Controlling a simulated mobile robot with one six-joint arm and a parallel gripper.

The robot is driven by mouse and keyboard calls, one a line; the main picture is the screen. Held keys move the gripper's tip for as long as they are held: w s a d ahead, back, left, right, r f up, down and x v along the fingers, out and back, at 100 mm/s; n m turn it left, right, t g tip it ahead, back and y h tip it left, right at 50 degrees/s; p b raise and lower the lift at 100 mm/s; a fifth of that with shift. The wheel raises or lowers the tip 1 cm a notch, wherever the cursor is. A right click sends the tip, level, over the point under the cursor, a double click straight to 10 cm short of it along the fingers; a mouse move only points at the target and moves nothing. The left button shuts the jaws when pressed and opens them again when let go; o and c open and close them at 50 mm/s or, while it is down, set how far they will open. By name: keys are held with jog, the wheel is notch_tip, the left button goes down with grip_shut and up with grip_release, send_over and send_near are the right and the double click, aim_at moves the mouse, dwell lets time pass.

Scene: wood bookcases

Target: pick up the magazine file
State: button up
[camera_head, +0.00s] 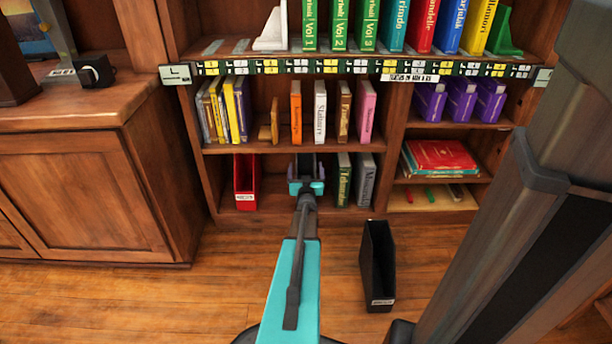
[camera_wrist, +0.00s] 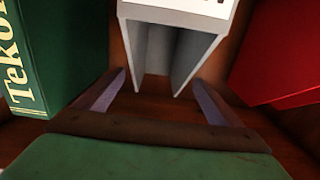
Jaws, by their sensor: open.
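A pale grey, hollow magazine file (camera_wrist: 190,48) with a white labelled edge stands at the top middle of the wrist view. My gripper (camera_wrist: 161,88) is open, with one finger to each side of the file's near end; I cannot tell whether they touch it. In the head view my gripper (camera_head: 306,174) reaches into the bottom middle shelf and mostly hides what is behind it. A red magazine file (camera_head: 245,182) stands to its left on that shelf. A black magazine file (camera_head: 378,262) stands on the floor to the right of my arm.
A green book (camera_wrist: 60,50) and the red file (camera_wrist: 285,55) flank the gripper closely in the wrist view. Green and grey books (camera_head: 354,180) stand right of it. The shelf board (camera_head: 285,146) with books is just above. A wooden cabinet (camera_head: 85,185) stands left.

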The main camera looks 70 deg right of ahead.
jog(key=shift+b+x, duration=0.35)
jog(key=shift+x, duration=1.3)
jog(key=shift+d, duration=0.1)
jog(key=b+x, duration=0.3)
jog(key=x, duration=0.2)
jog(key=shift+f, duration=0.15)
jog(key=shift+c, duration=0.2)
jog(key=c, duration=1.7)
